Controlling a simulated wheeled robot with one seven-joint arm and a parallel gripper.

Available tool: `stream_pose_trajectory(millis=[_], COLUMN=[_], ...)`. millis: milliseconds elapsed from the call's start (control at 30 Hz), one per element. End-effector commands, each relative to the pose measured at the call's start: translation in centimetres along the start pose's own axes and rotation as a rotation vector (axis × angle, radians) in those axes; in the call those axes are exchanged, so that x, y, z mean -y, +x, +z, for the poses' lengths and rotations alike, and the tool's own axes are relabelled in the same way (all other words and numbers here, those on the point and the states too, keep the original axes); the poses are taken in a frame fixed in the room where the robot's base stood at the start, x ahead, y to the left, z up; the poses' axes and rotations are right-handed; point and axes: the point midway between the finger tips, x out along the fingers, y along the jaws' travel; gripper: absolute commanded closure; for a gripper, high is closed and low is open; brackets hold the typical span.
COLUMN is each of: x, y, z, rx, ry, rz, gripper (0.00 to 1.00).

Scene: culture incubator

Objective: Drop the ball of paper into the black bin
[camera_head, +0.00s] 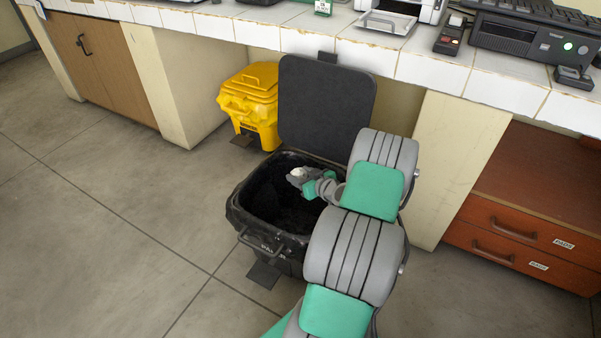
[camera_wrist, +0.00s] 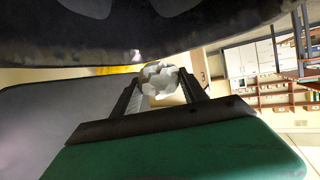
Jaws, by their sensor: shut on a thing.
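The black bin (camera_head: 241,217) stands on the floor with its lid (camera_head: 325,105) raised against the counter behind it. My gripper (camera_head: 296,175) is over the bin's open mouth in the head view. It is shut on the ball of paper, a small crumpled white lump (camera_head: 298,171). In the wrist view the ball of paper (camera_wrist: 160,78) sits between the two dark fingers of my gripper (camera_wrist: 163,88). A dark edge, likely the bin's rim, crosses the top of the wrist view. My arm hides the bin's right side in the head view.
A yellow bin (camera_head: 250,105) with a closed lid stands behind and to the left. A white tiled counter (camera_head: 380,55) runs above. Red-brown drawers (camera_head: 520,235) are at the right. The floor (camera_head: 100,230) at the left is clear.

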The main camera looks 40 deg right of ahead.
Motion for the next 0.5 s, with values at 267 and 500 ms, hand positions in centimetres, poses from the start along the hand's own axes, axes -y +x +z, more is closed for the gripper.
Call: stream_pose_trajectory(millis=[267, 500], x=[-0.02, -0.02], y=[0.0, -0.01], z=[0.0, 0.02], rx=[-0.001, 0.0], ry=[-0.001, 0.0], rz=[0.001, 0.001], gripper=[0.44, 0.25])
